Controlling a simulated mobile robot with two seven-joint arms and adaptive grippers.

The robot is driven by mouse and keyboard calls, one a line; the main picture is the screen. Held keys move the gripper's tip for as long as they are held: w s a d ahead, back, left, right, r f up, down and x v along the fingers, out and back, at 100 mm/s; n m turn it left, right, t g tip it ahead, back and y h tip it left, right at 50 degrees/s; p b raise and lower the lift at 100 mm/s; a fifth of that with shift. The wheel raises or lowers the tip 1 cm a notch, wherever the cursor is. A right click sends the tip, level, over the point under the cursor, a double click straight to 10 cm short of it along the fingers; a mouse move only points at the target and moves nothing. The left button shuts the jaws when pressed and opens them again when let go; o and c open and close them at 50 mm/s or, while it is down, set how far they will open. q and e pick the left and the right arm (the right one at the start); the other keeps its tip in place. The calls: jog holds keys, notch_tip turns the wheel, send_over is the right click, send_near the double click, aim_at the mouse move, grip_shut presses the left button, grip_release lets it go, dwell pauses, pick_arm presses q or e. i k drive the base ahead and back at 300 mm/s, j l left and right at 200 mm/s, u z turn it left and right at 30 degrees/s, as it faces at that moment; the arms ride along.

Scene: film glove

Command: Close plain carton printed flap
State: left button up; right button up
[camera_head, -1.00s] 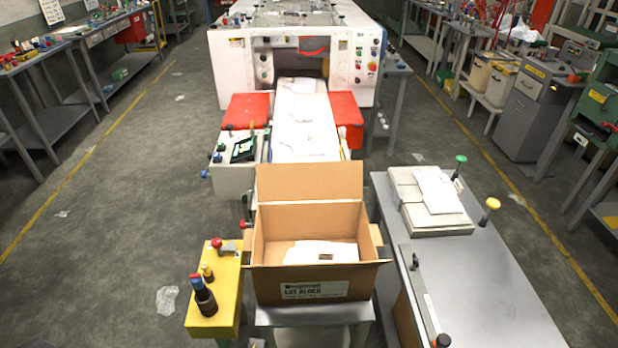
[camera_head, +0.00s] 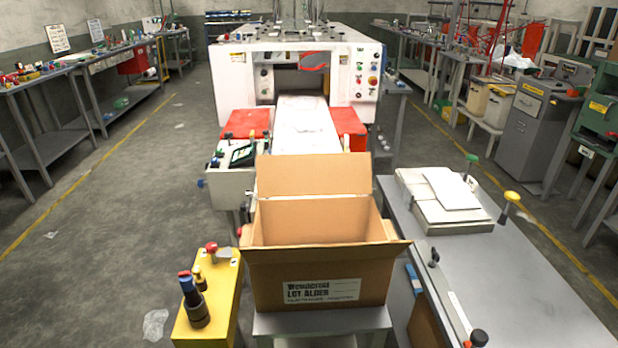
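An open brown carton (camera_head: 322,257) stands on a small grey stand in the lower middle. Its front wall has a white printed label (camera_head: 321,291) with dark lettering. The far flap (camera_head: 313,175) stands up, leaning slightly back, with its bare brown inside toward me. The right flap (camera_head: 391,230) is folded outward. The left flap is barely visible. The carton's floor is hidden from this angle. Neither of my grippers is in view.
A grey bench (camera_head: 490,270) with a stack of white sheets (camera_head: 449,190) stands close on the right. A yellow stand (camera_head: 209,298) with bottle-like items is close on the left. A white machine (camera_head: 300,75) with a conveyor lies behind. Open floor is at the left.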

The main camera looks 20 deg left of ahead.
aim_at(277, 175)
jog(key=k+j+z, duration=0.15)
jog(key=k+j, duration=0.5)
jog(key=k+j+z, duration=0.2)
jog(key=k+j, duration=0.4)
jog(key=j+z, duration=0.1)
jog(key=j, duration=0.35)
jog(key=k+j, duration=0.15)
jog(key=j, duration=0.25)
jog(key=j+z, duration=0.15)
jog(key=j, duration=0.3)
jog(key=k+j+z, duration=0.1)
jog(key=j, duration=0.3)
jog(key=k+j+z, duration=0.1)
jog(key=j, duration=0.3)
jog(key=k+j, duration=0.2)
jog(key=j, duration=0.2)
jog(key=i+j+z, duration=0.1)
jog(key=i+j, duration=0.3)
jog(key=i+j+z, duration=0.1)
jog(key=i+j, duration=0.25)
jog(key=j, duration=0.2)
jog(key=i+j+z, duration=0.15)
jog(key=i+j, duration=0.15)
jog(key=j, duration=0.2)
